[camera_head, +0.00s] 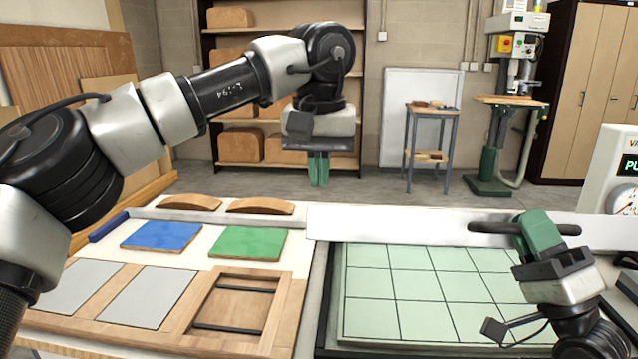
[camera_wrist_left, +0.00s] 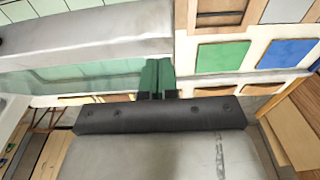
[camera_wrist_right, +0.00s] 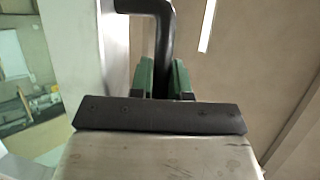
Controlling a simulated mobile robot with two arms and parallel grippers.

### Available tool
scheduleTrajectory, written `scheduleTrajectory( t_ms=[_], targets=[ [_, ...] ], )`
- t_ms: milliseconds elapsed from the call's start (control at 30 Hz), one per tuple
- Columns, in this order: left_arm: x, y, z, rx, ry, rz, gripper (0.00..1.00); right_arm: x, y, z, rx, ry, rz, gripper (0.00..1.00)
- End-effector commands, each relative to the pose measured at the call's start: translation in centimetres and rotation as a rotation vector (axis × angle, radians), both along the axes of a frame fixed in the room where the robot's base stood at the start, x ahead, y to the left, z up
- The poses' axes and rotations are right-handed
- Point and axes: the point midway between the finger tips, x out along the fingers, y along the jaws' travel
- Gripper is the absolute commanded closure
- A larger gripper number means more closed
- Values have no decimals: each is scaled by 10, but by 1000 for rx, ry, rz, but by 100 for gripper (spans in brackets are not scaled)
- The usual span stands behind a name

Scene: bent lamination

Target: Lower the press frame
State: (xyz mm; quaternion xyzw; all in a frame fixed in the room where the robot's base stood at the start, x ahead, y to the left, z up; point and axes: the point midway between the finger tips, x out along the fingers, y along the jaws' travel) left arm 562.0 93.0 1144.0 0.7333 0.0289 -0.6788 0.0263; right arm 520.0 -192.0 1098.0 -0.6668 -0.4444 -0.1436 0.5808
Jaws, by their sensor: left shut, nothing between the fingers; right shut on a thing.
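The press bed (camera_head: 415,300) is a pale green gridded surface with a dark border at the right of the bench. A long pale grey beam (camera_head: 400,225), seemingly part of the press frame, runs along its far side. My right gripper (camera_head: 537,230) is shut on a dark bar handle (camera_head: 488,227) in front of this beam. The right wrist view shows the bent black handle (camera_wrist_right: 165,30) between the green fingers (camera_wrist_right: 162,78). My left gripper (camera_head: 319,170) is shut and empty, raised behind the bench's far edge. Its closed fingers also show in the left wrist view (camera_wrist_left: 158,76).
Left of the bed lie a blue panel (camera_head: 161,236), a green panel (camera_head: 248,243), grey sheets (camera_head: 152,296) and curved wooden pieces (camera_head: 260,207). A control box (camera_head: 620,165) stands at the right edge. Open floor lies behind the bench.

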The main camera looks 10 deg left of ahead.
Motion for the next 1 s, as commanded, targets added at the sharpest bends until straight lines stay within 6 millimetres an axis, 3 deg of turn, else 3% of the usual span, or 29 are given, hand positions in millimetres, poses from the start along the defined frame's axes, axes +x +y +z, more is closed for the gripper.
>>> scheduleTrajectory(
  t_ms=[233, 667, 1000],
  targets=[
    [-8, -1, -16, -1, 1, 0, 100, 0, 0, 0, 0, 1, 0, 100],
    [-10, -1, -19, -1, -1, 1, 100, 0, 0, 0, 0, 1, 0, 100],
    [-25, -3, -40, 8, -46, -4, 100, 0, -1, 2, 2, -3, -3, 100]
  ],
)
